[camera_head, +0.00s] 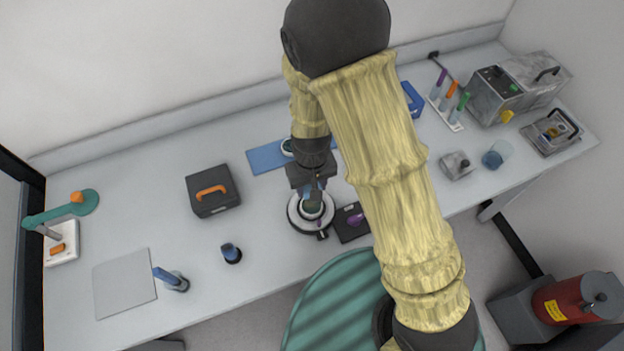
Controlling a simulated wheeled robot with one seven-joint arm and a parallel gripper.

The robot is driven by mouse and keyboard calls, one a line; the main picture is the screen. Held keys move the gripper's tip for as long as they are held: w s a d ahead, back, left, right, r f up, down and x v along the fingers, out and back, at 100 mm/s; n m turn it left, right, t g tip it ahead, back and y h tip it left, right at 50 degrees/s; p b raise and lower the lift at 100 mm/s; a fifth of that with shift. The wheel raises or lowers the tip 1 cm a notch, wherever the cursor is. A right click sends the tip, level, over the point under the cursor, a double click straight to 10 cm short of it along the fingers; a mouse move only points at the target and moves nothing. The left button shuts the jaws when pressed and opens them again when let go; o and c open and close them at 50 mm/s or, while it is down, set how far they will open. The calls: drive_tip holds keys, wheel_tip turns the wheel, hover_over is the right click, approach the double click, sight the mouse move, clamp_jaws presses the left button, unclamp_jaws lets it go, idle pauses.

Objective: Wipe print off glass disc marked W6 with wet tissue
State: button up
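My gripper (313,193) points down over a round black-and-white ring-shaped stand (296,217) near the middle of the bench. A small disc with a dark greenish face and pale rim (312,209) shows at the stand's centre, just below the fingertips. I cannot tell whether the fingers touch it or hold anything. Another small round piece with a pale rim (288,147) lies on the blue mat (264,160) behind, partly beside my arm. No W6 mark is legible, and I cannot make out a tissue or a print.
A black box with an orange handle (212,191) stands left of the stand. A dark block with a purple knob (350,222) sits close at its right. A small dark-blue pot (231,253) stands front left. My arm hides part of the bench to the right.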

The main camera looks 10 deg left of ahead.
sight(310, 206)
wheel_tip(310, 206, down, 7)
drive_tip(key=b, duration=0.6)
drive_tip(key=shift+f+b, duration=0.5)
drive_tip(key=shift+b, duration=0.1)
idle(1.2)
drive_tip(key=shift+w+d, duration=0.3)
drive_tip(key=shift+d, duration=0.3)
idle(0.3)
drive_tip(key=shift+s+a, duration=0.35)
drive_tip(key=shift+a, duration=0.35)
drive_tip(key=shift+s+a+p, duration=0.1)
drive_tip(key=shift+p, duration=0.2)
